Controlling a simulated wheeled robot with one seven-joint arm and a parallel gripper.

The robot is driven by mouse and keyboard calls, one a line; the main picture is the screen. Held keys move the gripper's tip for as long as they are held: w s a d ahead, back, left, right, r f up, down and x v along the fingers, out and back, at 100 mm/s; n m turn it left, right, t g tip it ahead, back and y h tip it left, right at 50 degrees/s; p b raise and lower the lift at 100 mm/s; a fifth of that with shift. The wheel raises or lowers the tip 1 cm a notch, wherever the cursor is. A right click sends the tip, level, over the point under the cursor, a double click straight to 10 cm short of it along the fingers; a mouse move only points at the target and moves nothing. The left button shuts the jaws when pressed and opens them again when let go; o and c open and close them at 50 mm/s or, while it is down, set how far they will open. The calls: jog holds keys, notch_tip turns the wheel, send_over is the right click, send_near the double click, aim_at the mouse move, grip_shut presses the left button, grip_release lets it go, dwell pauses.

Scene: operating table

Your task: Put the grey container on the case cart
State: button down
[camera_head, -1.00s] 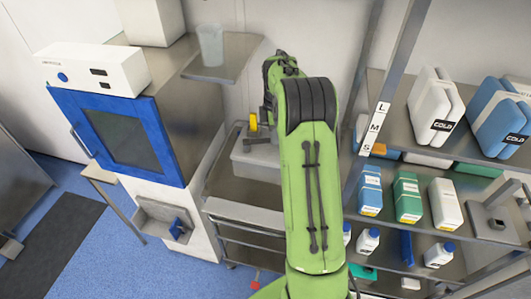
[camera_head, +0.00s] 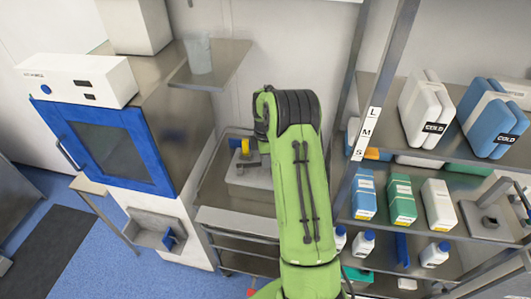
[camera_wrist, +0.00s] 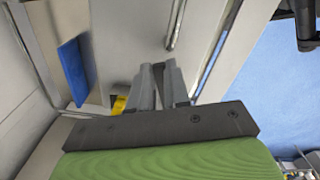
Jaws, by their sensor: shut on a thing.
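The grey container (camera_head: 243,182) is over the top of the steel case cart (camera_head: 238,218) in the head view, left of my arm. I cannot tell whether its underside touches the cart top. A yellow piece (camera_head: 240,147) stands at the container's upper side; a yellow patch also shows beside my gripper in the wrist view. My gripper (camera_wrist: 163,72) is shut on the container. The grip itself is mostly hidden behind my arm in the head view, and the container's outline is unclear in the wrist view.
A white cabinet with a blue-framed door (camera_head: 115,150) stands left of the cart. A steel shelf (camera_head: 228,62) with a clear beaker (camera_head: 198,55) juts out above, behind. A rack with bottles and cases (camera_head: 403,200) stands close on the right. Some cart top is bare.

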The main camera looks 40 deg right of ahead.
jog(key=c, duration=1.5)
grip_release()
jog(key=o, duration=0.4)
jog(key=shift+s, duration=0.1)
